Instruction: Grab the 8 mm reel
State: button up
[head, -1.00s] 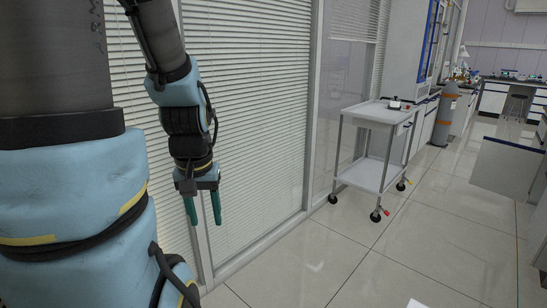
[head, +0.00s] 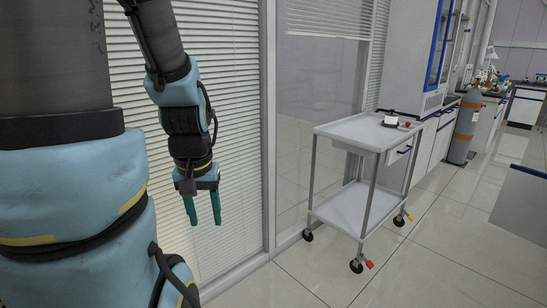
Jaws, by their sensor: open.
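My gripper (head: 203,209) hangs at the left of the head view with its two green fingers pointing down. The fingers are apart and nothing is between them. The gripper is in front of the window blinds, well left of a grey trolley (head: 345,128). I cannot make out an 8 mm reel. A small white and dark object (head: 391,121) stands on the trolley's top, with a small red thing (head: 407,125) beside it. Both are too small to identify.
The trolley has a bare lower shelf (head: 357,207) and wheels. A gas cylinder (head: 462,134) and a white cabinet (head: 413,52) stand behind it. A dark-topped bench edge (head: 528,170) is at the right. The tiled floor (head: 440,240) in front is clear.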

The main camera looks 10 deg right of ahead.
aim_at(391, 118)
jog(key=i+l, duration=0.15)
jog(key=l, duration=0.2)
jog(key=i+l, duration=0.15)
jog(key=l, duration=0.2)
jog(key=i+l, duration=0.15)
jog(key=l, duration=0.2)
jog(key=i+l+u, duration=0.1)
jog(key=l, duration=0.25)
jog(key=i+l, duration=0.2)
jog(key=l, duration=0.15)
jog(key=i+l, duration=0.15)
jog(key=l, duration=0.25)
jog(key=i+l, duration=0.1)
jog(key=l, duration=0.25)
jog(key=i+l+u, duration=0.1)
jog(key=l, duration=0.55)
jog(key=i+l+u, duration=0.1)
jog(key=l, duration=0.6)
jog(key=i+l+u, duration=0.1)
jog(key=l, duration=0.6)
jog(key=j+z, duration=0.1)
